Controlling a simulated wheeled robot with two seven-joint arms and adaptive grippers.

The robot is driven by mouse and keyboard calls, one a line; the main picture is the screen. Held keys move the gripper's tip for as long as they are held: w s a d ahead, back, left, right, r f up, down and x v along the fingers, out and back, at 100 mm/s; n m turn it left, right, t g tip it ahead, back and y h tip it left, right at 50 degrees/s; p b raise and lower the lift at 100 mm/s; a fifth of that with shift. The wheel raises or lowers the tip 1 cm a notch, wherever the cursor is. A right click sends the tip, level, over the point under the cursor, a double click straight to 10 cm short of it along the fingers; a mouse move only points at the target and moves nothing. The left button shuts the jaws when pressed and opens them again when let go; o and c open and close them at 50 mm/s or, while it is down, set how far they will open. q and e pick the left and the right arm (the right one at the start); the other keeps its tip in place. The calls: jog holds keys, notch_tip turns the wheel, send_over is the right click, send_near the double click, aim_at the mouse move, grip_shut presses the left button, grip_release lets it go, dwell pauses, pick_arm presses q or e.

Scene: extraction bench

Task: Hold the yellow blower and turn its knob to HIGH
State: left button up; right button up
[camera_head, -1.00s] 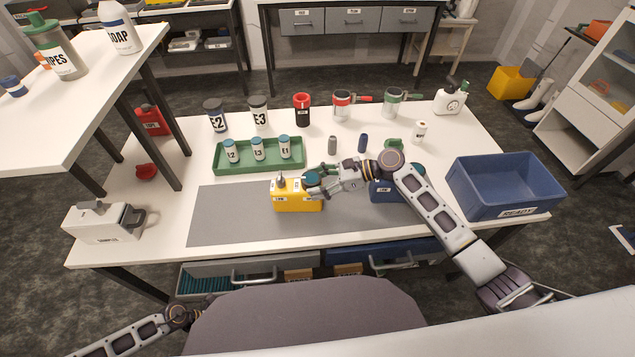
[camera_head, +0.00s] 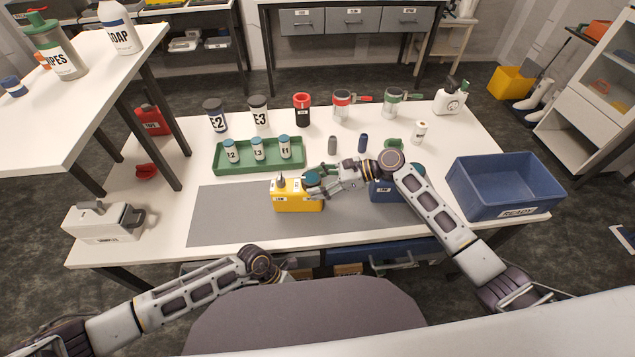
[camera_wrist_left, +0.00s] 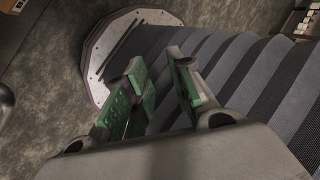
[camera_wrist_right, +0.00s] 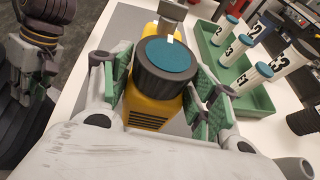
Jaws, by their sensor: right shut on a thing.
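The yellow blower (camera_head: 298,203) stands on the grey mat (camera_head: 225,213) with a small grey upright part on top at its left and small labels on its front. My right gripper (camera_head: 318,184) reaches it from the right. The label words and knob setting are too small to read. My left gripper (camera_wrist_left: 157,75) is open and empty; its arm is in front of the table edge.
A blue box (camera_head: 380,191) stands behind my right forearm. A green tray (camera_head: 230,167) with several small bottles lies behind the blower. A blue READY bin (camera_head: 505,178) is at right, a white case (camera_head: 100,225) at left. The mat's left part is clear.

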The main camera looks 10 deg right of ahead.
pick_arm(q)
jog(key=w+d+r+t+y, duration=0.2)
jog(key=w+d+r+t, duration=0.15)
jog(key=d+r, duration=0.7)
jog(key=w+d+r+t+y, duration=0.3)
jog(key=d+r, duration=0.4)
jog(key=r, duration=0.7)
jog(key=w+a+r+n, duration=0.1)
jog(key=w+a+r, duration=0.2)
jog(key=w+a, duration=0.3)
jog(key=w+a+r+n+g, duration=0.1)
jog(key=w+a+r, duration=0.3)
jog(key=w+a, duration=0.3)
jog(key=w+a+r+n+g, duration=0.1)
jog(key=w+a+r+n, duration=0.1)
jog(key=w+a, duration=0.4)
jog(key=shift+w+a+r+g, duration=0.1)
jog(key=shift+w+r, duration=0.2)
jog(key=shift+w, duration=0.3)
jog(key=shift+w+a+r+g, duration=0.1)
jog(key=shift+w+r, duration=0.15)
jog(key=shift+w, duration=0.35)
jog(key=shift+w+r+g, duration=0.1)
jog(key=shift+w+r, duration=0.2)
jog(key=shift+w, duration=0.3)
